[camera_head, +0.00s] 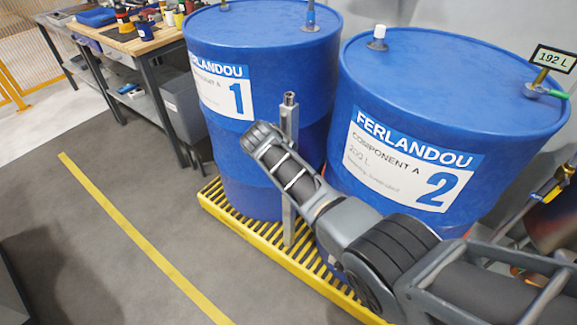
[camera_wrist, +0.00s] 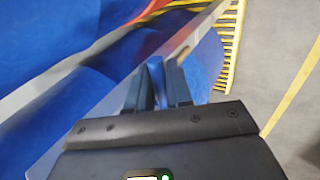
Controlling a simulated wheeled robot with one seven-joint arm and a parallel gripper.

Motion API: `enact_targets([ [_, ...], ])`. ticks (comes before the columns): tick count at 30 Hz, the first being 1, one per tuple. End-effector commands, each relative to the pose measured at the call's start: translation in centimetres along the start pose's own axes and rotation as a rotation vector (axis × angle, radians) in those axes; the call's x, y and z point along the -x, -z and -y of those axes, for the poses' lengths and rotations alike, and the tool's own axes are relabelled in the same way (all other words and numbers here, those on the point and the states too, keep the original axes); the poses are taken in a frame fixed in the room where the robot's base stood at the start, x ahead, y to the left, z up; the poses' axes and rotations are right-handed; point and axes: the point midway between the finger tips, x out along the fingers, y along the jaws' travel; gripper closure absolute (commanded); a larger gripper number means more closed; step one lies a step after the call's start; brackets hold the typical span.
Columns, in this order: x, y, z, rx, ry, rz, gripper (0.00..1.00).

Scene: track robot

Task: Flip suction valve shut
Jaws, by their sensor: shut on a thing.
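In the wrist view, my gripper (camera_wrist: 163,68) has its two dark fingers close together. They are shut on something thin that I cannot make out. A pale grey bar (camera_wrist: 203,47) runs diagonally behind the fingers. In the head view, my arm reaches across the front of drum 2 to a grey upright post (camera_head: 289,115) between the drums; the gripper itself is hidden there. I cannot identify the suction valve for certain in either view.
Two blue drums, number 1 (camera_head: 245,50) and number 2 (camera_head: 450,80), stand on a yellow grated pallet (camera_head: 215,205). A display reading 192 L (camera_head: 553,58) is on drum 2. A workbench (camera_head: 150,45) stands at the back left. The floor at left is open around a yellow line (camera_head: 130,240).

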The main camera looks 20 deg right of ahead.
Motion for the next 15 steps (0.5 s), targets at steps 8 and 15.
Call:
enact_targets([
  [8, 0.18, -0.01, -0.07, 0.038, 0.001, 0.056, 1.0],
  [15, 0.22, -0.04, -0.09, 0.043, 0.001, 0.063, 1.0],
])
